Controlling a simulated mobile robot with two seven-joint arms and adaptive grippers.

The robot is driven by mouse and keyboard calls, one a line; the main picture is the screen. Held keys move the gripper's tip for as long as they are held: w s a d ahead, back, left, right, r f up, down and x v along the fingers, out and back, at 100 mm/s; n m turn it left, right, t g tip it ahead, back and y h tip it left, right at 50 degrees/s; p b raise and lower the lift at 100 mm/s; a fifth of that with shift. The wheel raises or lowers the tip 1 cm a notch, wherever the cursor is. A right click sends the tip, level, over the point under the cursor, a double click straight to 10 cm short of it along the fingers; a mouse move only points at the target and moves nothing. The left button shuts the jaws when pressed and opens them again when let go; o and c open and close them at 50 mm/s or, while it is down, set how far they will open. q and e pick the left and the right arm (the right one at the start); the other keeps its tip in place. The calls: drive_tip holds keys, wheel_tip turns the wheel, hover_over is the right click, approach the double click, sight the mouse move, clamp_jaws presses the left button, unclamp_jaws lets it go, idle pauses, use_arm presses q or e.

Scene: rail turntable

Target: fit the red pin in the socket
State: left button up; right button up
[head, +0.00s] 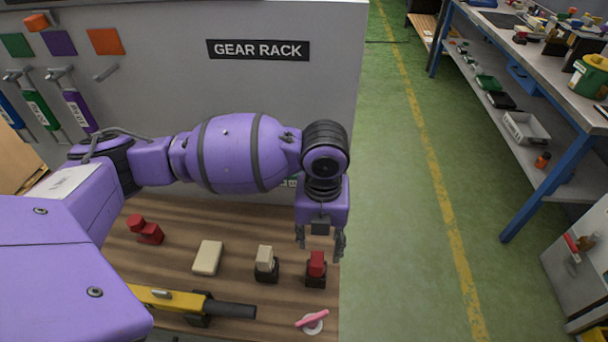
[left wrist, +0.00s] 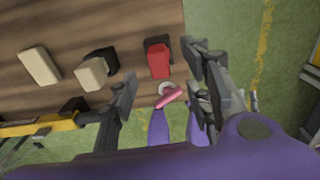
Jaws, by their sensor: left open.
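A red pin (head: 317,262) stands in or on a dark square socket (head: 315,282) near the right edge of the wooden table. In the left wrist view the red pin (left wrist: 160,60) shows between the finger lines, with the dark socket (left wrist: 153,41) partly behind it. My left gripper (head: 320,247) points down, open and empty, just above and behind the pin; its fingers (left wrist: 160,68) also show in the left wrist view. Whether they touch the pin is unclear. Another red stepped piece (head: 146,230) sits at the table's left. My right gripper is out of view.
A cream block (head: 264,259) stands on a second dark base; another cream block (head: 208,257) lies left of it. A pink handle on a white disc (head: 312,322) and a yellow bar with a black end (head: 180,301) are in front. A grey panel (head: 270,90) rises behind.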

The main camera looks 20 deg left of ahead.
sight(317, 258)
use_arm(q)
drive_tip(key=shift+s+a+r, duration=0.1)
drive_tip(key=shift+r, duration=0.05)
drive_tip(key=f, duration=0.1)
drive_tip(key=s+f, duration=0.1)
drive_tip(key=f, duration=0.1)
drive_tip(key=shift+f, duration=0.15)
wheel_tip(317, 258, down, 4)
drive_tip(key=shift+w+r, duration=0.15)
drive_tip(key=shift+r, duration=0.05)
drive_tip(key=shift+f, duration=0.15)
drive_tip(key=shift+c, duration=0.3)
clamp_jaws()
drive_tip(key=c, duration=0.8)
unclamp_jaws()
drive_tip(key=shift+c, duration=1.4)
clamp_jaws()
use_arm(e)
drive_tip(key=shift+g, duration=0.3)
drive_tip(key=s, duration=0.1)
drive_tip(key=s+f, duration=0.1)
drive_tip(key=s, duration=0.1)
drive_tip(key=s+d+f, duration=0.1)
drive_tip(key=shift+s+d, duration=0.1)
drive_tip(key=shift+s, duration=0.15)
